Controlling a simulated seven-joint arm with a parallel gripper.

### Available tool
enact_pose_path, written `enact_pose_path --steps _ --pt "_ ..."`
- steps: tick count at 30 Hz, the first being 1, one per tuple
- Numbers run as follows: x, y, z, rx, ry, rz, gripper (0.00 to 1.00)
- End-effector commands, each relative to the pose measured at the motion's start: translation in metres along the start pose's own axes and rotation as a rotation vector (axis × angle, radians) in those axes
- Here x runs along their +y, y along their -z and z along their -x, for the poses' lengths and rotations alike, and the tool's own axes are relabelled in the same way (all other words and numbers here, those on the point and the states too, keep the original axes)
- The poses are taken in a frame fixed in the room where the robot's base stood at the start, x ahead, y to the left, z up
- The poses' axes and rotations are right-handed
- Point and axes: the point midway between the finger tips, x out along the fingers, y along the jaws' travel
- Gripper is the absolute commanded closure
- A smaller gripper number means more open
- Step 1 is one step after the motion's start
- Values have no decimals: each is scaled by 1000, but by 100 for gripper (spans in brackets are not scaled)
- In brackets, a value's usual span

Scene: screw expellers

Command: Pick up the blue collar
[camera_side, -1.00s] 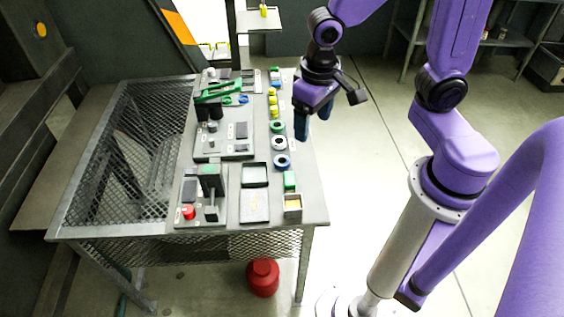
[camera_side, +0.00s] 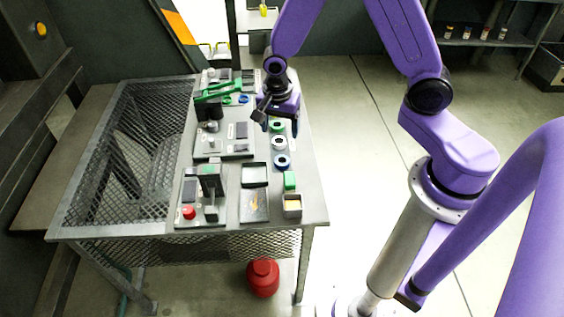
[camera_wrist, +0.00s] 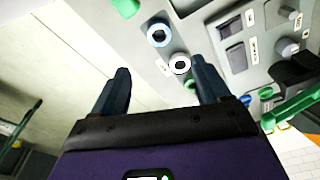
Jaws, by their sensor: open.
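A blue ring-shaped collar (camera_side: 282,161) lies flat near the table's right edge in the side view, below a white-and-black ring (camera_side: 279,143). It shows in the wrist view (camera_wrist: 150,36), beyond the fingertips. A smaller blue ring (camera_side: 243,99) sits farther back by the green lever; which of the two is the task's collar I cannot tell for sure. My gripper (camera_side: 282,116) is over the right column of parts, behind the larger ring. In the wrist view its fingers (camera_wrist: 160,65) are apart with nothing held. Its fingertips are hard to make out from the side.
A green ring (camera_side: 277,126) lies just behind the white-and-black one. A green lever (camera_side: 216,91) and upright press (camera_side: 209,180) rise to the left.

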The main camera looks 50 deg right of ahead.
Motion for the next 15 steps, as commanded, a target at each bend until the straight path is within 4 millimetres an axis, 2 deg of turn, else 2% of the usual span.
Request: enact_pose_path --steps 6,15 --pt "1 0 -33 -1 -4 1 24" --pt "0 0 -71 0 -1 1 24"
